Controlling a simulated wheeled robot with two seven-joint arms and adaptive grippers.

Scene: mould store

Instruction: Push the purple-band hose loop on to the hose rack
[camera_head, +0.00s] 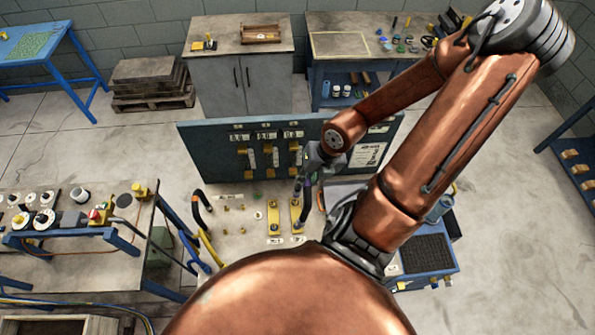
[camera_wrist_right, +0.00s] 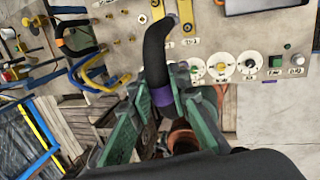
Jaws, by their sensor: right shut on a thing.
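The purple-band hose loop (camera_wrist_right: 157,55) is a black hose with a purple band. My right gripper (camera_wrist_right: 160,88) is shut on it at the band, with a green finger on each side. The hose's far end bends to the right beside a yellow plate (camera_wrist_right: 187,14); I cannot tell whether they touch. In the head view my right gripper (camera_head: 318,160) is over the bench, and the dark hose (camera_head: 307,190) hangs below it near the yellow plates. I cannot single out the hose rack with certainty. My left gripper is not in view.
Hoses with orange (camera_head: 202,200), yellow (camera_head: 210,250) and blue parts stick out at the bench's left edge. A dark upright panel (camera_head: 215,160) with fittings stands along the bench's back. White dials (camera_wrist_right: 222,68) and a green button lie beside the hose. A cluttered table (camera_head: 130,225) stands left.

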